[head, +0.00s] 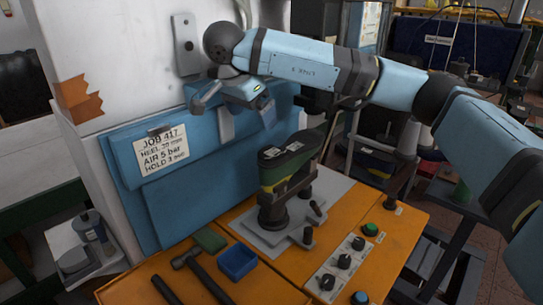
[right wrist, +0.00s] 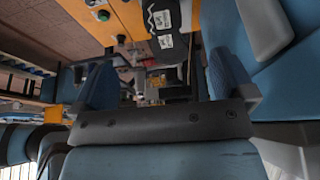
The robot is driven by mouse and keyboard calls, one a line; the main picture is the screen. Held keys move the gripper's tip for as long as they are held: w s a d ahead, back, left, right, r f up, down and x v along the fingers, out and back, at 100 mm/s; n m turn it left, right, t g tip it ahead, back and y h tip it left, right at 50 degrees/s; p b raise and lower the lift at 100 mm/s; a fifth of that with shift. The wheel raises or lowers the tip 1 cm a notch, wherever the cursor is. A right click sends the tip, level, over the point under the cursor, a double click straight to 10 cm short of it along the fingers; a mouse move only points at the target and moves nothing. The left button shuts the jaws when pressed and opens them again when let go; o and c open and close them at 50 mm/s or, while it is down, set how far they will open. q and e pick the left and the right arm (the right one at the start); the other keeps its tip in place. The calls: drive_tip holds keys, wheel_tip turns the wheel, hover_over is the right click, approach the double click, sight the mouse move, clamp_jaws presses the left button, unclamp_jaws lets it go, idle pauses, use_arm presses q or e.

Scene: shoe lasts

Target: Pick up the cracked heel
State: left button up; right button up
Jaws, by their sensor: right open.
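I cannot make out a cracked heel in either view. My right gripper (head: 236,112) is open in front of the blue panel, above and left of the press. In the right wrist view its two blue fingers (right wrist: 163,85) stand wide apart with nothing gripped between them. My left gripper is not in view.
A hammer (head: 203,276), a green block (head: 209,240) and a small blue tray (head: 238,262) lie on the bench's front left. A control box (head: 343,268) with knobs sits at the front right. The blue panel (head: 180,205) with a job note rises behind.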

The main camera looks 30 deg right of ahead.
hover_over(269, 154)
drive_tip(key=a, duration=0.2)
drive_tip(key=f, duration=0.4)
drive_tip(key=s+f, duration=0.1)
drive_tip(key=f, duration=0.2)
drive_tip(key=shift+d, duration=0.1)
drive_tip(key=shift+x, duration=2.95)
drive_tip(key=shift+w+a, duration=0.15)
drive_tip(key=shift+a, duration=0.05)
drive_tip(key=c, duration=1)
